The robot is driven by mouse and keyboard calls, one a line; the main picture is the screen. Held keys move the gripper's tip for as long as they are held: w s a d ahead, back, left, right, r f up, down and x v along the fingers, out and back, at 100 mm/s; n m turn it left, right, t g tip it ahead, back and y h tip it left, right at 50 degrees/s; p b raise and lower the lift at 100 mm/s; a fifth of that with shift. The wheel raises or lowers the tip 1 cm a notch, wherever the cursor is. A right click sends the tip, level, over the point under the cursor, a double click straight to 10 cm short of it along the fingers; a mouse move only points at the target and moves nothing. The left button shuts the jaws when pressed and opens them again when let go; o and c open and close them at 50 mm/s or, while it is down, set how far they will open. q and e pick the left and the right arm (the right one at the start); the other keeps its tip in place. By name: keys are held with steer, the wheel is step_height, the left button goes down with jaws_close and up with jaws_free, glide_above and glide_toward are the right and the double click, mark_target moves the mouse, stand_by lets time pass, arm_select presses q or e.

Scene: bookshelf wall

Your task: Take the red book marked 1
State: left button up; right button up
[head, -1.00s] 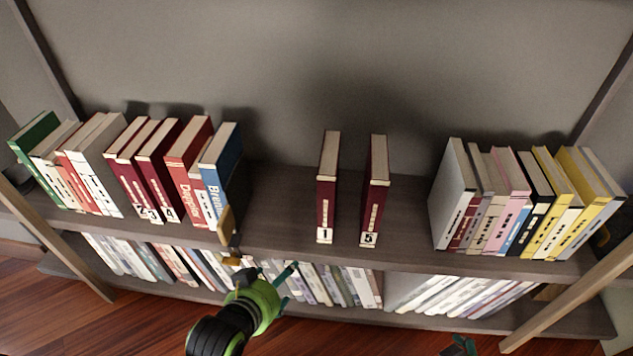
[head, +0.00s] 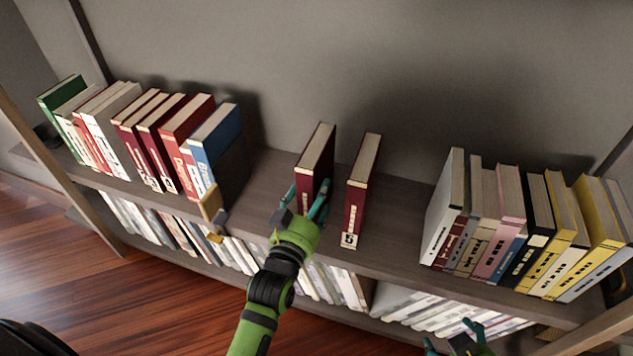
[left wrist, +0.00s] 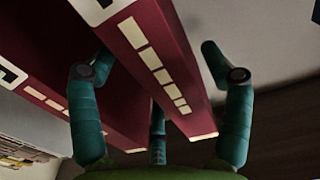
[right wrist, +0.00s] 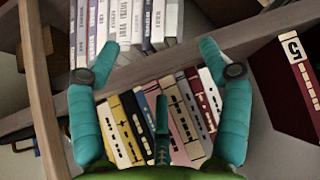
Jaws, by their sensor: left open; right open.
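The red book marked 1 (head: 316,150) stands upright on the upper shelf. My left gripper (head: 306,200) is in front of it and hides its lower spine and number. My left gripper is open, with one finger on each side of the book. In the left wrist view a red book (left wrist: 160,70) with pale spine blocks lies between the open fingers (left wrist: 156,58); I cannot tell whether they touch it. My right gripper (head: 452,340) is open and empty at the bottom edge of the head view, and its fingers show apart in the right wrist view (right wrist: 155,60).
The red book marked 5 (head: 361,190) stands close to the right of book 1, with a narrow gap. A wooden bookend (head: 212,208) and a row of books stand left; more books (head: 520,230) stand right. The lower shelf is full of books.

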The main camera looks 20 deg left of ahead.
arm_select(q)
steer(key=w+b, duration=0.1)
steer(key=w, duration=0.3)
steer(key=shift+a, duration=0.1)
steer(key=shift+w, duration=0.25)
jaws_close()
steer(key=shift+r, duration=0.25)
arm_select(e)
steer(key=w+a+r+t+y, duration=0.1)
steer(key=w+a+r+t, duration=0.2)
steer(key=w+r+t, duration=0.1)
step_height(320, 180, up, 2)
steer(key=shift+w+r+n+t+y, duration=0.1)
steer(key=shift+w+n+t+y, duration=0.25)
steer(key=shift+w, duration=0.5)
